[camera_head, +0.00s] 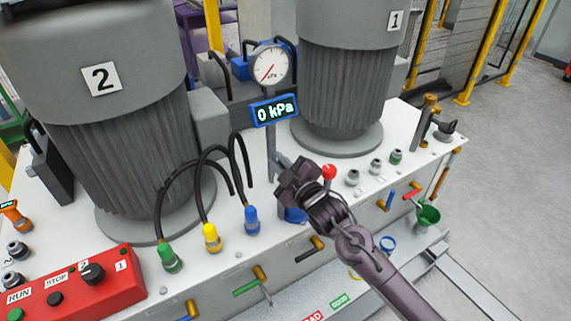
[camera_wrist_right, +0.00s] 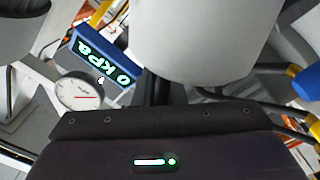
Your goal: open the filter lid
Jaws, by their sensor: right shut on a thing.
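My right gripper (camera_head: 297,182) comes in from the lower right in the head view and points away from me, beside the gauge post. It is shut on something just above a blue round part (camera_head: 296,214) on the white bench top. This looks like the filter and its lid, but the gripper hides most of it and I cannot see the lid's outline. In the right wrist view a smooth grey rounded body (camera_wrist_right: 195,40) fills the upper middle; the fingertips do not show. My left gripper is not in view.
Two large grey ribbed motors, number 2 (camera_head: 120,140) and number 1 (camera_head: 345,80), flank a gauge (camera_head: 270,65) and a 0 kPa display (camera_head: 274,110). Black hoses with green, yellow and blue (camera_head: 252,220) ends stand left of my gripper. A red knob (camera_head: 328,172) is close on its right.

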